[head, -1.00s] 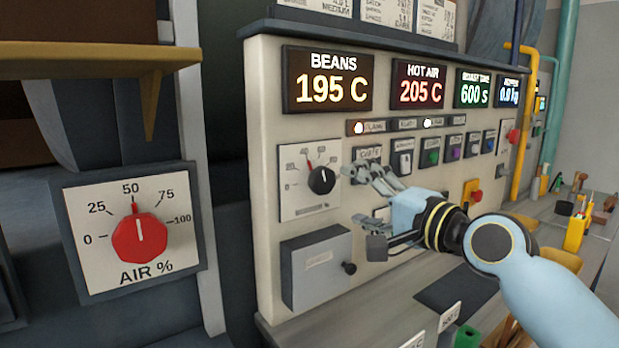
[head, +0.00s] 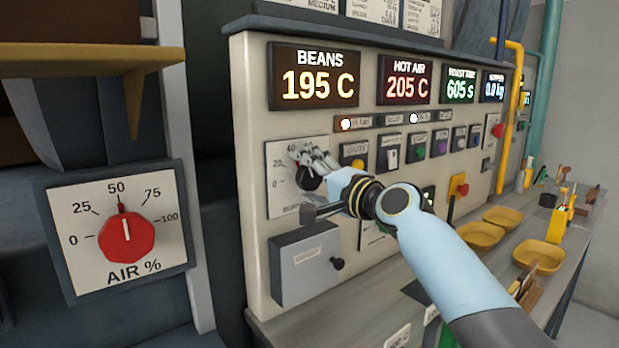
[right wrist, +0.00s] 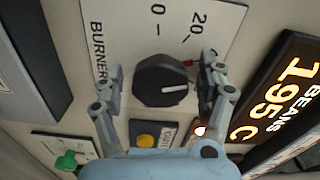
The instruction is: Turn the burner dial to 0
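The burner dial is a black round knob (head: 308,178) on a white scale plate (head: 282,201) on the machine's front panel. In the right wrist view the knob (right wrist: 155,72) shows a white pointer line aimed to the right, away from the 0 mark at the top. A small red mark shows beside it on the plate (right wrist: 118,30). My right gripper (head: 307,184) is at the dial. In the right wrist view its open fingers (right wrist: 161,82) stand on either side of the knob, with small gaps visible. My left gripper is not in view.
A red AIR % dial (head: 126,236) points near 50 on a separate panel at left. A grey box (head: 305,265) with a black knob sits below the burner plate. Coloured buttons line the panel at right. Yellow trays (head: 481,236) stand on the counter.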

